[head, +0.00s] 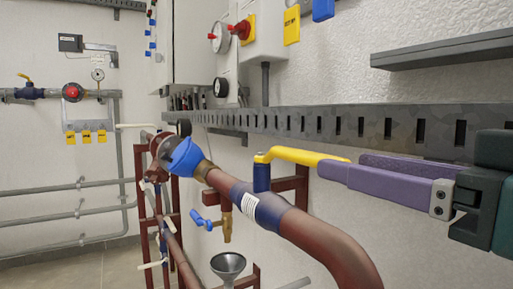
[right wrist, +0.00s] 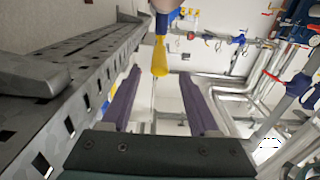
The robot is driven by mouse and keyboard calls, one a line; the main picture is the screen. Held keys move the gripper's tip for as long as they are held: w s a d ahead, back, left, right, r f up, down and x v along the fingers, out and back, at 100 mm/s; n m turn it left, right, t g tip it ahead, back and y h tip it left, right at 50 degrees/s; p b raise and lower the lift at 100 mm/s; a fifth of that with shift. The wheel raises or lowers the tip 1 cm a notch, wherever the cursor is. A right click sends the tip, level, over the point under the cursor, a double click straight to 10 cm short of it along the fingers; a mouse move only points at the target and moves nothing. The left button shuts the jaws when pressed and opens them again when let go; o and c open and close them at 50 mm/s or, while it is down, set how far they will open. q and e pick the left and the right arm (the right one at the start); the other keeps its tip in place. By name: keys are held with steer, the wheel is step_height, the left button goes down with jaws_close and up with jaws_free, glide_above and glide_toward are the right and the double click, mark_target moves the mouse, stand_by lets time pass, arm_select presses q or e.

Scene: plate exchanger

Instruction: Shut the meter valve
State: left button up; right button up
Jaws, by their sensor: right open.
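A ball valve with a blue body (head: 262,178) sits on the brown pipe in the head view. Its yellow lever (head: 295,155) points right, roughly along the wall. A round meter with a blue lid (head: 186,158) is on the same pipe, to the left. My right gripper (head: 343,166) has purple fingers and comes in from the right. It is open, with the lever's free end at its fingertips. In the right wrist view the yellow lever (right wrist: 160,58) lies between the two spread fingers, with gaps on both sides. My left gripper is not in view.
A slotted grey metal rail (head: 290,122) runs along the wall just behind the lever. A grey ledge (head: 445,50) juts out above my right gripper. A small blue-handled tap (head: 200,220) and a grey funnel (head: 228,264) are below the pipe.

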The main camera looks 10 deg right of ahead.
mark_target(297, 149)
steer(key=shift+w+d+f, duration=0.1)
steer(key=shift+w, duration=0.3)
steer(key=b, duration=0.3)
steer(key=w+a+b, duration=0.1)
steer(key=b, duration=0.2)
steer(key=shift+w+f, duration=0.3)
steer(key=shift+f, duration=0.05)
steer(key=x, duration=0.7)
steer(key=shift+w+a+r, duration=0.1)
steer(key=shift+w+r, duration=0.1)
steer(key=shift+r, duration=0.1)
jaws_close()
